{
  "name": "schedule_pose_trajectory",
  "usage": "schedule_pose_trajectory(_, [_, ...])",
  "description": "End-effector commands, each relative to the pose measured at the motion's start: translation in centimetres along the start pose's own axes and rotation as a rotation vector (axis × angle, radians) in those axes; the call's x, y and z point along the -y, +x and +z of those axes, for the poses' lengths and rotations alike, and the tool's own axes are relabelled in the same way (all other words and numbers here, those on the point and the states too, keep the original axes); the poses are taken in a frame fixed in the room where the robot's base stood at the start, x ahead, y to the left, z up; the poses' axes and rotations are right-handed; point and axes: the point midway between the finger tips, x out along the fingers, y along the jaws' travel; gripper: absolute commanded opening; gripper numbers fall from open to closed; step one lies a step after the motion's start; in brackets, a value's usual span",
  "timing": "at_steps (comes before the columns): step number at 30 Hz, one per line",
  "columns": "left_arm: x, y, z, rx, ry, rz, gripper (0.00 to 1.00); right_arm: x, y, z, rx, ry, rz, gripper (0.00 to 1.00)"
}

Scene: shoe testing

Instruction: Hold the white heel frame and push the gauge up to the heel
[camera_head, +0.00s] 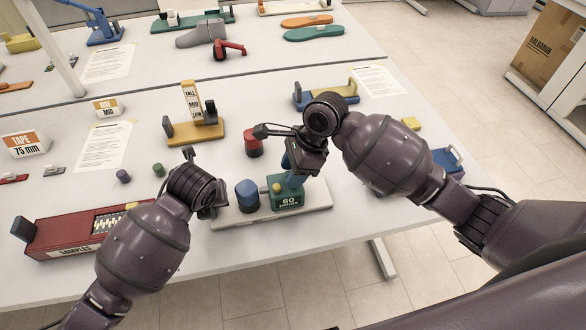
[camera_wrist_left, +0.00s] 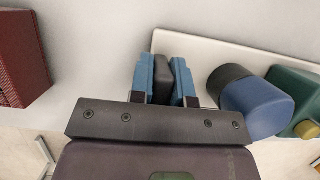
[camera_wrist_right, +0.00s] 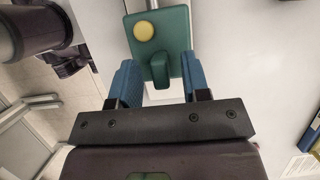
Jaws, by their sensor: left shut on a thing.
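The white heel frame (camera_head: 318,206) lies near the table's front edge. It bears a blue heel block (camera_head: 246,196) with a dark end and a green gauge (camera_head: 287,201) marked 60 with a yellow knob. My left gripper (camera_wrist_left: 165,80) is shut on a dark grey post at the frame's left end; the heel block (camera_wrist_left: 258,102) stands just right of it. My right gripper (camera_wrist_right: 162,85) is open, its blue fingers on either side of the gauge's green upright tab (camera_wrist_right: 158,70), with gaps visible. In the head view, a small gap shows between gauge and heel block.
A red samples box (camera_head: 70,235) stands left of my left arm. A red cylinder (camera_head: 253,145) and a yellow fixture (camera_head: 195,130) stand behind the frame. A blue tray (camera_head: 447,160) is at the right edge.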

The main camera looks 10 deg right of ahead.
Motion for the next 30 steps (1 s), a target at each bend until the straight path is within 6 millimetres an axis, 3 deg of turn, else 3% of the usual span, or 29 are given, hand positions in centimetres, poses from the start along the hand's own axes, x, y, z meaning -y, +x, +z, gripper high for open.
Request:
schedule_pose_trajectory(11, [0.0, 0.0, 0.0, 0.001, -0.001, -0.001, 0.00, 0.1, -0.8, -0.1, -0.001, 0.001, -0.002, 0.43])
schedule_pose_trajectory(24, [0.0, 0.0, 0.1, 0.001, -0.001, 0.000, 0.00, 0.1, -8.5, 0.0, -0.001, -0.001, -0.003, 0.43])
schedule_pose_trajectory(30, [0.0, 0.0, 0.1, 0.001, -0.001, 0.000, 0.00, 0.1, -11.1, 0.0, 0.000, 0.000, -0.002, 0.43])
